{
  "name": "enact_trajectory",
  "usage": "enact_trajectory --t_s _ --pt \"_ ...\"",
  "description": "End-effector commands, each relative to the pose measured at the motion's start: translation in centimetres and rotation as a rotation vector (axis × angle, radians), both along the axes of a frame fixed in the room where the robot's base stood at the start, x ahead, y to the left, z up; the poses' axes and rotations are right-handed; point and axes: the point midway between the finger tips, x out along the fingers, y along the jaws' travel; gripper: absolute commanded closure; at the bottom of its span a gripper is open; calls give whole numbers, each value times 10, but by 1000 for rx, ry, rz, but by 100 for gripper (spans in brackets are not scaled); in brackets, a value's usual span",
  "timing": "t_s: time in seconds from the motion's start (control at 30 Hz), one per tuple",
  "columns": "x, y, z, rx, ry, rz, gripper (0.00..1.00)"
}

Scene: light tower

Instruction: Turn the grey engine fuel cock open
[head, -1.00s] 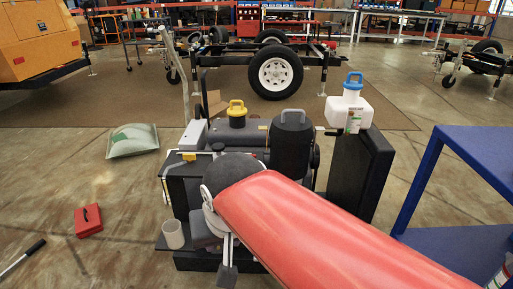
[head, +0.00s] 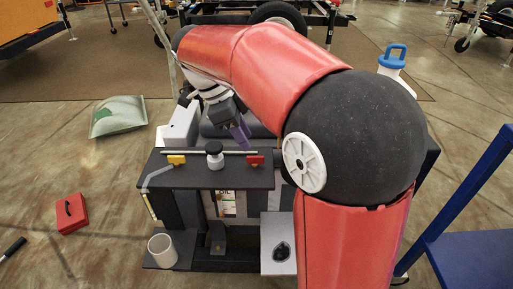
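The engine unit's dark top panel (head: 230,178) is at the centre. It carries a yellow handle (head: 177,160), a black-topped knob with a pale collar (head: 214,155) and a red handle (head: 255,161). I cannot pick out a grey fuel cock for certain; it may be hidden by my arm or too small to tell. My gripper (head: 238,132) is just behind and above the panel, between the knob and the red handle. It points down, with purple at its tip. Its fingers are too small to show whether they are open, and whether it touches anything is unclear.
My red arm covers the right side of the engine. A white jug with a blue handle (head: 393,62) stands behind it. A blue bench (head: 470,255) is at right. A grey cup (head: 162,250) sits at front left. A red box (head: 71,213) and green-marked bag (head: 118,117) lie on open floor.

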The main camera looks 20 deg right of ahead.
Motion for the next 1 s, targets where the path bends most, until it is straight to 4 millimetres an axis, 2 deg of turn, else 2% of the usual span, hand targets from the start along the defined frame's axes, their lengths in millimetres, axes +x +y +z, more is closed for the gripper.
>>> enact_trajectory --t_s 0.1,0.3,0.47,0.7,0.9,1.0 --pt "-3 -8 -21 0 3 -1 71" --pt "-6 -18 -46 0 1 1 71" --pt "-7 -21 -53 1 0 1 71" --pt "-7 -21 -53 1 0 2 71" --pt "-7 -21 -53 2 -1 2 97" --pt "-7 -21 -53 2 -1 2 100"
